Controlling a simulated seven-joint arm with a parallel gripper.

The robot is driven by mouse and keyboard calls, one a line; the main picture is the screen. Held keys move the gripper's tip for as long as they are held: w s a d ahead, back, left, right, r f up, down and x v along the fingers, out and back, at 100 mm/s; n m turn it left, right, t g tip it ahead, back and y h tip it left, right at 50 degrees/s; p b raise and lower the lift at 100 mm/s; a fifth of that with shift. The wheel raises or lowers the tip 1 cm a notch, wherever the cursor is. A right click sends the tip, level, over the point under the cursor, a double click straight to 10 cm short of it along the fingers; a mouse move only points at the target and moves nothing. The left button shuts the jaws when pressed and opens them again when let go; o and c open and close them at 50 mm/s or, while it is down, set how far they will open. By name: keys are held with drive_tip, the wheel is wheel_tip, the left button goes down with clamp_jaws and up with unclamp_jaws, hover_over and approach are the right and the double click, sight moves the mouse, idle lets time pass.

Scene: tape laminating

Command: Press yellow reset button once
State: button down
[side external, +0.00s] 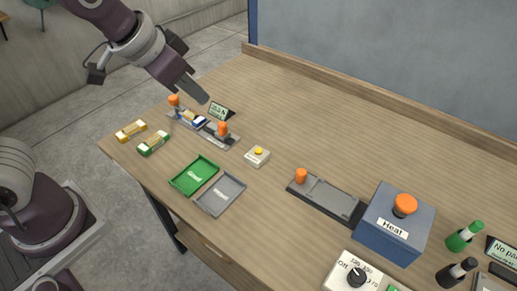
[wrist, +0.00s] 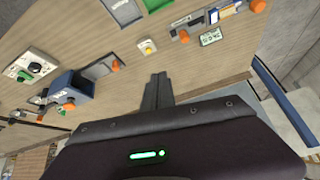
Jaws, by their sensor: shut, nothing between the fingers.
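The yellow reset button (side external: 258,151) sits on a small white box (side external: 257,158) near the middle of the table. In the wrist view the yellow button (wrist: 148,49) is above and slightly left of my fingertips. My gripper (side external: 203,97) is shut and empty. It is in the air up and to the left of the button in the side view, apart from it. In the wrist view my gripper (wrist: 158,76) shows its two fingers together, pointing toward the table. Nothing hides the button.
A fixture with orange knobs (side external: 222,130) and a small sign (side external: 220,110) stand near my gripper. Green (side external: 194,176) and grey (side external: 220,195) trays lie in front of the button. A grey slide plate (side external: 325,198) and blue heater box (side external: 394,225) stand to the right. The table behind the button is clear.

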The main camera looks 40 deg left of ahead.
sight(257, 152)
drive_tip(key=w+d+f+m+t+y, duration=0.1)
drive_tip(key=w+d+f+m+t, duration=0.2)
drive_tip(key=w+f, duration=0.6)
drive_tip(key=shift+w+d+f+m+y, duration=0.3)
drive_tip(key=shift+w+d+m+y, duration=0.1)
drive_tip(key=shift+w+d+m, duration=0.8)
drive_tip(key=shift+f, duration=4.4)
drive_tip(key=shift+f, duration=0.4)
